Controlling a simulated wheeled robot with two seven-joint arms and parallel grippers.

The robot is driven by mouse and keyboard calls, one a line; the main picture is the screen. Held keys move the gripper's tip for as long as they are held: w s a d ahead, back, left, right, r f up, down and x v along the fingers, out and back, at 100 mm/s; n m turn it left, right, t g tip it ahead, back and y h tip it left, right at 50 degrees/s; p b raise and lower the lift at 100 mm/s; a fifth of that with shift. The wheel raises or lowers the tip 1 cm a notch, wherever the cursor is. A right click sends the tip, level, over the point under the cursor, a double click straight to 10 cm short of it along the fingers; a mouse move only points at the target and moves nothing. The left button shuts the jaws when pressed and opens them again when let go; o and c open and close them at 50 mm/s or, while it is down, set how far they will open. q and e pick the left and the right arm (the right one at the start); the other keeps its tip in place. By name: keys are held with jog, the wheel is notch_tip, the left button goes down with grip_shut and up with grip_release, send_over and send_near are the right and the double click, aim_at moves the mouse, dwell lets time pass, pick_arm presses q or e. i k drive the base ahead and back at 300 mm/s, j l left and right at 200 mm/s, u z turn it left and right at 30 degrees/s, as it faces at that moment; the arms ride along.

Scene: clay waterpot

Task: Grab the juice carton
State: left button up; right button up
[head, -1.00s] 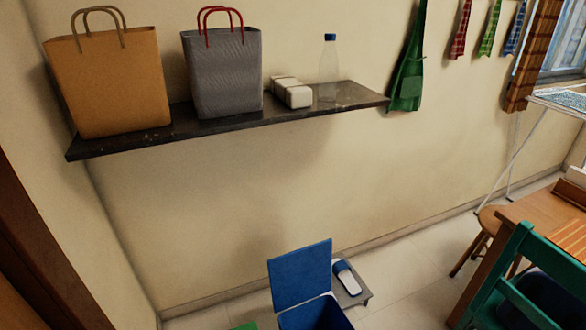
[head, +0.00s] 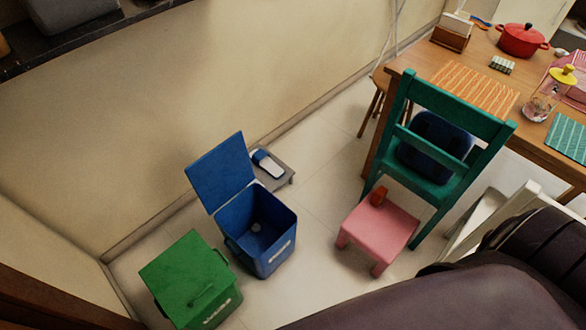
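I cannot pick out a juice carton for certain in the head view. A small reddish-brown item (head: 380,195) stands on the back edge of a pink stool (head: 378,232); it is too small to tell what it is. A white item with a blue end (head: 267,164) lies on a low grey stand (head: 283,178) by the wall, behind the open blue bin; its kind is unclear too. Neither of my grippers is in view.
An open blue bin (head: 283,225) and a closed green bin (head: 180,275) stand on the left. A green chair (head: 478,122) stands at the wooden table (head: 432,56). A dark padded surface (head: 450,285) fills the lower right. Tiled floor (head: 318,200) is clear between the bins and pink stool.

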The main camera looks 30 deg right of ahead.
aim_at(380, 194)
jog(key=z, duration=1.7)
